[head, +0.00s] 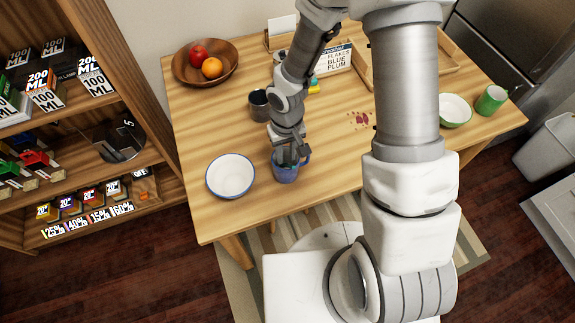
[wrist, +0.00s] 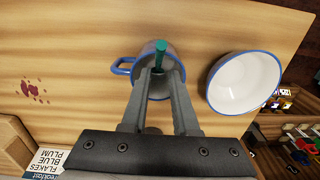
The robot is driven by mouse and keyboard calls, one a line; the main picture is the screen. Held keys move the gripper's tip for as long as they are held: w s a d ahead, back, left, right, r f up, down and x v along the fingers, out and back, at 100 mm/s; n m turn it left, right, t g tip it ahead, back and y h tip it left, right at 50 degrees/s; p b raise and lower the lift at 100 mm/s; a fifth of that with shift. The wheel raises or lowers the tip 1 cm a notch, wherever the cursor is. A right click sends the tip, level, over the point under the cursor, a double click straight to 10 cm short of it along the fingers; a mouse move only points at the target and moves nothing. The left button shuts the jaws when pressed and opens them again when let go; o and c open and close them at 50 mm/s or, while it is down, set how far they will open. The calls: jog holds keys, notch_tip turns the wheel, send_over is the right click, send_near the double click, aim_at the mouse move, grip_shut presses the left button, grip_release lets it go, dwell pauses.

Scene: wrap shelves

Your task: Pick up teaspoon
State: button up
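The blue mug (head: 285,170) stands upright near the table's front edge; it also shows in the wrist view (wrist: 122,67), with its handle to the left. A teal handle, which I take for the teaspoon (wrist: 161,54), shows at the mug's mouth. The teaspoon's lower part is hidden by my fingers and the mug. My gripper (wrist: 160,76) points down over the mug. Its fingertips are close together with the teal handle between them, and they look shut on it. In the head view my gripper (head: 290,155) hides the teaspoon.
A white bowl with a blue rim (head: 230,176) stands just left of the mug. A dark cup (head: 259,105) is behind it. A wooden fruit bowl (head: 178,72), a cereal box (head: 335,58) and red stains (head: 360,119) are farther off.

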aim_at(286, 164)
jog(key=shift+w+f, duration=0.2)
jog(key=shift+f, duration=1.4)
jog(key=shift+w+f, duration=0.2)
jog(key=shift+f, duration=1.4)
grip_shut()
